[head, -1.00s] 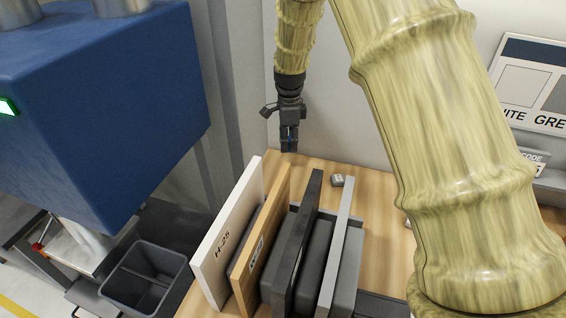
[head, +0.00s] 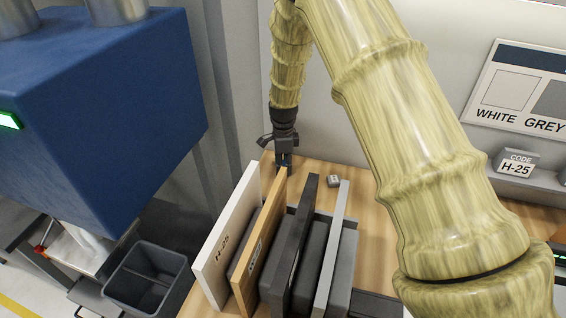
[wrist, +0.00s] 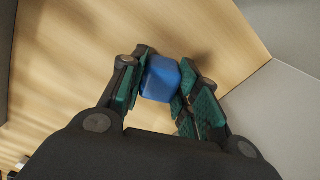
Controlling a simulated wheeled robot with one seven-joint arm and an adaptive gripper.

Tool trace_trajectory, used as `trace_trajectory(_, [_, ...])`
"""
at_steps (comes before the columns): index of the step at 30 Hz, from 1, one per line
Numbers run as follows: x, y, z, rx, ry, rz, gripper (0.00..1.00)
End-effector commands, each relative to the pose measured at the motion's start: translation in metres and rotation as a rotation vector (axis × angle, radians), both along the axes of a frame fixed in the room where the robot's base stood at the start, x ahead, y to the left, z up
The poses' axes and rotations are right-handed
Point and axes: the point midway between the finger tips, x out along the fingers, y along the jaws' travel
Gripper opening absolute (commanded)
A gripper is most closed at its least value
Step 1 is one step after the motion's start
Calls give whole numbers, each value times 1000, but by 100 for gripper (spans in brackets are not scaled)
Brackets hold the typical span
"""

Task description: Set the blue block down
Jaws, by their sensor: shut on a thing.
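The blue block (wrist: 161,78) is between the green-padded fingers of my gripper (wrist: 165,88) in the wrist view, and the gripper is shut on it. Wood surface shows beyond the block; I cannot tell whether the block touches it. In the head view my gripper (head: 283,163) points down over the back of the wooden table (head: 375,225), behind the upright panels. The block is mostly hidden there.
Upright panels stand in a rack: a white one (head: 226,240), a wooden one (head: 262,240) and dark and grey ones (head: 334,245). A small grey block (head: 333,181) lies right of my gripper. A wall closes the back. A dark bin (head: 146,278) is at lower left.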

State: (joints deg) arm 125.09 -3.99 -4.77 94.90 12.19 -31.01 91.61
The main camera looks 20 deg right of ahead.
Motion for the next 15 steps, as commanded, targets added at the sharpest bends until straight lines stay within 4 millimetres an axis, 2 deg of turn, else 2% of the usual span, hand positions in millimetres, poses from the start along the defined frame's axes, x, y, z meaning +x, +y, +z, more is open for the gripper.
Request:
trace_trajectory(10, [0,0,-3,0,-1,1,8])
trace_trajectory(11, [1,0,-2,0,-1,1,37])
trace_trajectory(13, [1,0,-2,0,-1,1,50])
trace_trajectory(15, [1,0,-2,0,-1,1,53])
